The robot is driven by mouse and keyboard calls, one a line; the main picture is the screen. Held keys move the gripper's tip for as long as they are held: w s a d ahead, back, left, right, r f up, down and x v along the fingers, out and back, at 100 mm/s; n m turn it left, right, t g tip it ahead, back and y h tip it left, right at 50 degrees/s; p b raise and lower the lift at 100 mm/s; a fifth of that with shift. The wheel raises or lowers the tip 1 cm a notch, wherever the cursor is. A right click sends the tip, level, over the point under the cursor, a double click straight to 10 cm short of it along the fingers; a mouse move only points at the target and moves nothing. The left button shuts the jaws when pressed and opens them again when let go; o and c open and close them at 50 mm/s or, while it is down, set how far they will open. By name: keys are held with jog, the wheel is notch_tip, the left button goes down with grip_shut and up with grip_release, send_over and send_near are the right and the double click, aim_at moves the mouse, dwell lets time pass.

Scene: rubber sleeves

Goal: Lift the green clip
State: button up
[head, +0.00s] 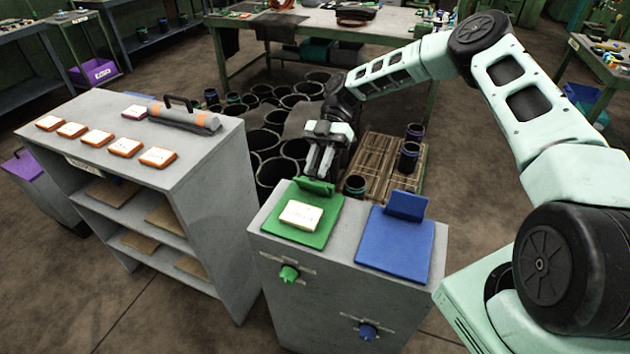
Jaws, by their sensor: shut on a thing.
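The green clip (315,187) is a raised flap along the back edge of a green board (283,226) on the grey cabinet. The flap is tilted up. A white card (301,215) lies on the board in front of it. My gripper (321,176) reaches down from behind, its fingers shut on the top edge of the green clip. The fingertips partly cover that edge.
A blue board (394,246) with a raised blue clip (405,206) lies to the right on the cabinet (345,290). A grey shelf (205,165) with several orange-edged cards stands left. Black sleeves (270,175) and a wooden pallet (378,160) lie behind.

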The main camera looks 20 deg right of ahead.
jog(key=f+g+y+b, duration=0.1)
jog(key=g+y+b, duration=0.1)
jog(key=b, duration=0.2)
jog(key=w+d+f+g+y+b, duration=0.1)
jog(key=g+y+b, duration=0.1)
jog(key=b, duration=0.3)
jog(key=w+d+f+g+y+b, duration=0.1)
jog(key=b, duration=0.4)
jog(key=shift+w+d+g+y, duration=0.1)
jog(key=shift+g+y, duration=0.3)
jog(key=o, duration=1)
jog(key=shift+r, duration=0.1)
notch_tip(320, 180, up, 10)
jog(key=shift+b, duration=0.65)
